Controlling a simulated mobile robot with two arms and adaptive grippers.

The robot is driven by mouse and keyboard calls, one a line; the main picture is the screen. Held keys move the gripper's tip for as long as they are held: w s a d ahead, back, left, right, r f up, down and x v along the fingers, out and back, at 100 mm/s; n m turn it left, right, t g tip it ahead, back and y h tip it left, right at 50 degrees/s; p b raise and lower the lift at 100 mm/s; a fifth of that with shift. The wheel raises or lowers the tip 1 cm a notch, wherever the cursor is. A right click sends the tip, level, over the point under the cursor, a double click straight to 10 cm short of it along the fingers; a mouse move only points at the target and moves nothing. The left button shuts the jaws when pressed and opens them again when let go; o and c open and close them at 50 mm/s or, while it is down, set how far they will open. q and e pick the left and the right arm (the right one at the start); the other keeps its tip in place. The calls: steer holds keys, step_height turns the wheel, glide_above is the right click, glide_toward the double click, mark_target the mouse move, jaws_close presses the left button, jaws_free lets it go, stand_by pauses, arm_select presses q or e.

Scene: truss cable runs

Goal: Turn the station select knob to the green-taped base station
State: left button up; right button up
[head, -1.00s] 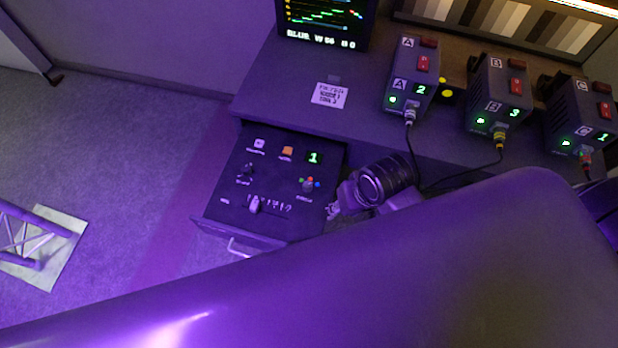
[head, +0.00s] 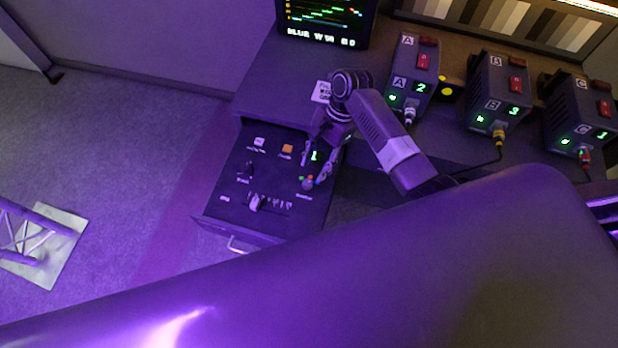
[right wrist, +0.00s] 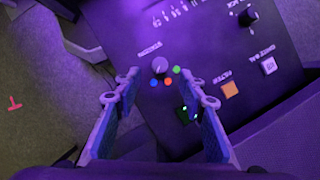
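The station select knob (right wrist: 159,66) is a small round knob on the dark panel (head: 232,207) of an open drawer. Blue, red and green dots (right wrist: 176,70) sit beside it; I cannot clearly tell which its pointer faces. In the head view the knob (head: 308,182) is at the panel's right side. My right gripper (head: 314,168) is open and empty over that side, its fingers (right wrist: 163,78) apart either side of the knob in the wrist view, not visibly touching it. Base stations A (head: 412,75), B (head: 497,90) and C (head: 580,110) stand on the desk. No green tape is clear. My left gripper is out of view.
The panel also has an orange button (right wrist: 230,89), a pale button (right wrist: 269,66), a black knob (right wrist: 249,17), a slider (head: 255,202) and a green display (head: 315,156). A monitor (head: 325,20) stands behind. A truss piece (head: 35,240) lies left; the floor between is clear.

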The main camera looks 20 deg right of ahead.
mark_target(308, 181)
steer(key=x, duration=0.6)
steer(key=shift+s+a+f, duration=0.1)
steer(key=shift+f, duration=0.15)
jaws_close()
